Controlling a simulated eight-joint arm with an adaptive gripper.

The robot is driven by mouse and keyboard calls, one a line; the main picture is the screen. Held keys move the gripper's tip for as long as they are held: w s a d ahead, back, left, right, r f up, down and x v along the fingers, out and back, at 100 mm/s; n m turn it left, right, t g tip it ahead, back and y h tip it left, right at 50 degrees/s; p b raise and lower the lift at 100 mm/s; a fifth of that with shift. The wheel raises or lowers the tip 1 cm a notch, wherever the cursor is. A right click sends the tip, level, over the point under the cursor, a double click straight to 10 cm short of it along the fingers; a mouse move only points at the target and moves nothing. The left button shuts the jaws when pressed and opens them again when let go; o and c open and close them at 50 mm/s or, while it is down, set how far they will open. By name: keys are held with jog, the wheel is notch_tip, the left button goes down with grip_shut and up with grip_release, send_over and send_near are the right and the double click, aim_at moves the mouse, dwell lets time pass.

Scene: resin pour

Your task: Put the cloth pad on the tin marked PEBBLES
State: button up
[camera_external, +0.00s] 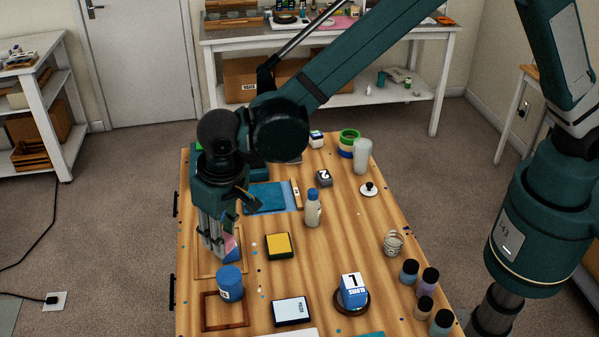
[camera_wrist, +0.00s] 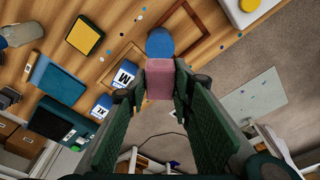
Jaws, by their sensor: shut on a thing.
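My gripper (camera_external: 222,250) points down over the left side of the wooden table. In the wrist view, its fingers (camera_wrist: 160,85) are shut on a pink block-like piece (camera_wrist: 159,79); I cannot tell if this is the cloth pad. Part of the pink piece (camera_external: 231,241) shows beside the fingers in the external view. A blue cylindrical tin (camera_external: 230,280) with a small white label stands just in front of my gripper; it also shows beyond the fingertips in the wrist view (camera_wrist: 160,42). Its label is unreadable, and I see no readable PEBBLES marking.
A yellow-topped dark square container (camera_external: 278,245), a white-topped dark box (camera_external: 292,310) and a blue box marked 1 (camera_external: 353,290) stand nearby. A wooden frame (camera_external: 245,316) lies at the front left.

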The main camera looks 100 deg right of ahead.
send_over(227, 274)
jog(key=shift+s+a+f+p, duration=0.1)
jog(key=shift+f+p, duration=0.15)
jog(key=shift+f, duration=1.35)
jog(key=shift+s+a+f+p, duration=0.1)
jog(key=shift+f+p, duration=0.1)
jog(key=shift+f, duration=1.35)
jog(key=shift+f, duration=0.1)
jog(key=shift+f, duration=1.75)
jog(key=shift+f, duration=0.15)
jog(key=o, duration=0.8)
jog(key=shift+s+a+r+b, duration=0.15)
jog(key=shift+s+a+r, duration=0.05)
jog(key=shift+r, duration=1.85)
jog(key=shift+s+a+r+b, duration=0.15)
jog(key=shift+s+r, duration=0.1)
jog(key=shift+r, duration=1.75)
jog(key=shift+s+a+r+b, duration=0.1)
jog(key=shift+s+a+r, duration=0.1)
jog(key=shift+r, duration=1.85)
